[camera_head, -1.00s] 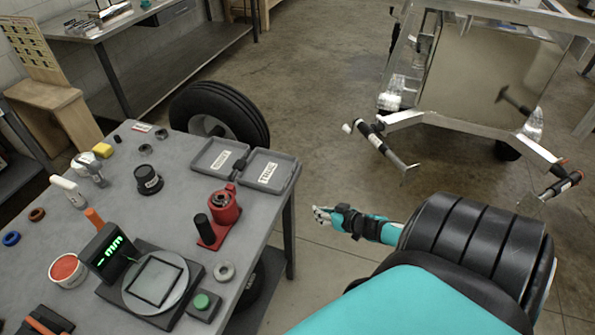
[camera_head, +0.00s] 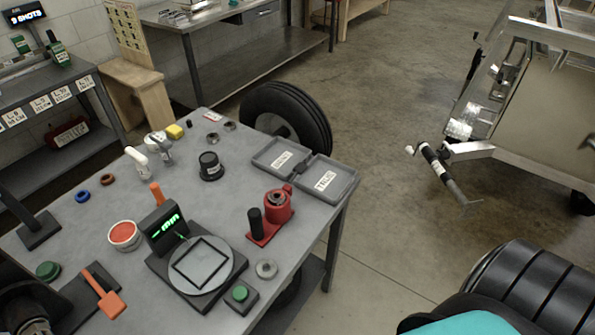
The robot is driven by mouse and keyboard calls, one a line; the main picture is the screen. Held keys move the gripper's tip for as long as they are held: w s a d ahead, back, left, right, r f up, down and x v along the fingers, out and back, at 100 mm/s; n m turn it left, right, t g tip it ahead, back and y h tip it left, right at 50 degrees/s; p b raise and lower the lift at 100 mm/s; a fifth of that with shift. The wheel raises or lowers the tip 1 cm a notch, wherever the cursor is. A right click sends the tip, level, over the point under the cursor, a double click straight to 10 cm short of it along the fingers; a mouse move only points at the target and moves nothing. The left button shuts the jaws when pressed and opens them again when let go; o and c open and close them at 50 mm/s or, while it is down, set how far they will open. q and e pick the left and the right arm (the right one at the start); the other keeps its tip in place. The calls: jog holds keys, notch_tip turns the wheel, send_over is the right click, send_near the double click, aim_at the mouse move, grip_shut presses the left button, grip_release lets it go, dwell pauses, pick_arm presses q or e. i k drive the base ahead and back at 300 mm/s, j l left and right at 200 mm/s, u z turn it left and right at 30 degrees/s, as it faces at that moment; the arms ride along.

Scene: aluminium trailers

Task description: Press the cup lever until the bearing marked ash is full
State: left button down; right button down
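An orange lever (camera_head: 105,295) stands out from a dark base at the front left of the grey table (camera_head: 90,225). I cannot tell whether it is the cup lever. Small rings lie on the table: a blue one (camera_head: 82,196), a brown one (camera_head: 107,179), dark ones (camera_head: 212,138) at the back and a light grey one (camera_head: 265,268) at the front right. No ash mark can be read on any of them. A red fixture (camera_head: 278,207) with a black handle stands to the right.
A gauge with green digits (camera_head: 166,228), a round plate (camera_head: 203,263), a green button (camera_head: 240,293), a red-topped tub (camera_head: 124,236) and a labelled two-part tray (camera_head: 330,180) crowd the table. A tyre (camera_head: 290,110) stands behind it. A "9 SHOTS" display (camera_head: 25,14) hangs top left.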

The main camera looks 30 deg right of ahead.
aim_at(300, 169)
jog(key=l+z, duration=0.3)
jog(key=l, duration=2.8)
jog(key=i, duration=0.05)
